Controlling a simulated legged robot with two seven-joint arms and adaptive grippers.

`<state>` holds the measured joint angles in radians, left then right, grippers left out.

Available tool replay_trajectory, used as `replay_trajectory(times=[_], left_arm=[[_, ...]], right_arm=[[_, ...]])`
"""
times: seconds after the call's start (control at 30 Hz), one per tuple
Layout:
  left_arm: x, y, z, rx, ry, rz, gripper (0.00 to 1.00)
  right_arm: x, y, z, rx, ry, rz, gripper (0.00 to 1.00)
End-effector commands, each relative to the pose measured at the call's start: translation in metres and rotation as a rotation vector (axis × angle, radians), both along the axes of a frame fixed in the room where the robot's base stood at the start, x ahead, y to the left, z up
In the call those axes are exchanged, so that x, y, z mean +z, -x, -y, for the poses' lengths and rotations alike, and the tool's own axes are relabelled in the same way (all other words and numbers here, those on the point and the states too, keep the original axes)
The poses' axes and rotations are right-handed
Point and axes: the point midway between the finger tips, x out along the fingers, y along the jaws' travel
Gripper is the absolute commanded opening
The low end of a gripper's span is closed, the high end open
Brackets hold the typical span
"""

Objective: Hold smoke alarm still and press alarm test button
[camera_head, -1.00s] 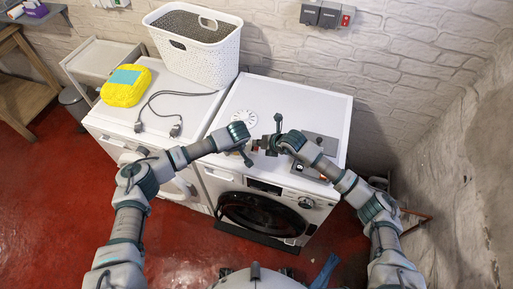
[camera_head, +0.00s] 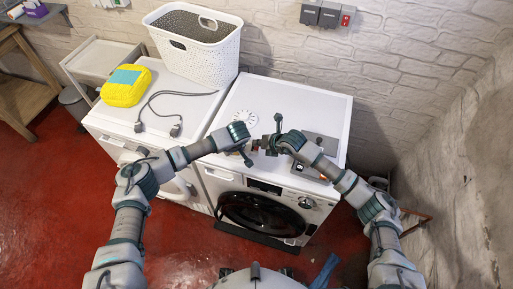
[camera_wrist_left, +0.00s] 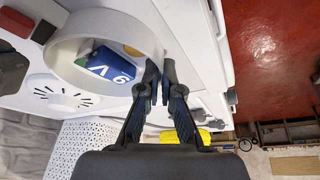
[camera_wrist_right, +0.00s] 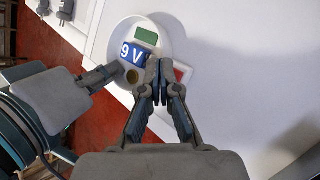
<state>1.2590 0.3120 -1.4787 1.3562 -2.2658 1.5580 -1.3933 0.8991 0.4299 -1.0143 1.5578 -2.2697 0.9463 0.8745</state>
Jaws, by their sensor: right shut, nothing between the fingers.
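The round white smoke alarm body (camera_wrist_left: 75,48) is open, with a blue 9 V battery (camera_wrist_left: 110,64) inside. It also shows in the right wrist view (camera_wrist_right: 168,27), with a green block (camera_wrist_right: 146,36) and a small gold disc beside the battery. My left gripper (camera_wrist_left: 160,80) has its fingertips close together at the rim, apparently pinching the wall. My right gripper (camera_wrist_right: 158,68) is shut and empty, its tips over the alarm's inner area. A red-edged pale part (camera_wrist_right: 182,72) sits beside these tips, partly hidden. In the head view the grippers largely hide the alarm.
A slotted white round cover (camera_head: 243,117) lies on the washing machine (camera_head: 290,98). A grey panel (camera_head: 318,143) is near its right side. On the left machine are a white basket (camera_head: 205,60), a yellow pack (camera_head: 124,88) and a dark cable (camera_head: 150,105). A brick wall stands behind.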

Motion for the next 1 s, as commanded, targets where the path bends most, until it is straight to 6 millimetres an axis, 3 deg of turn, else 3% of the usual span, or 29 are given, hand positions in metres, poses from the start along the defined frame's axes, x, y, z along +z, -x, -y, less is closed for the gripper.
replay_trajectory(times=[1.0], left_arm=[[0.0, 0.0, 0.0, 0.0, 0.0, 0.0, 0.0]], right_arm=[[-0.011, 0.001, 0.0, -0.001, 0.0, -0.001, 0.0]])
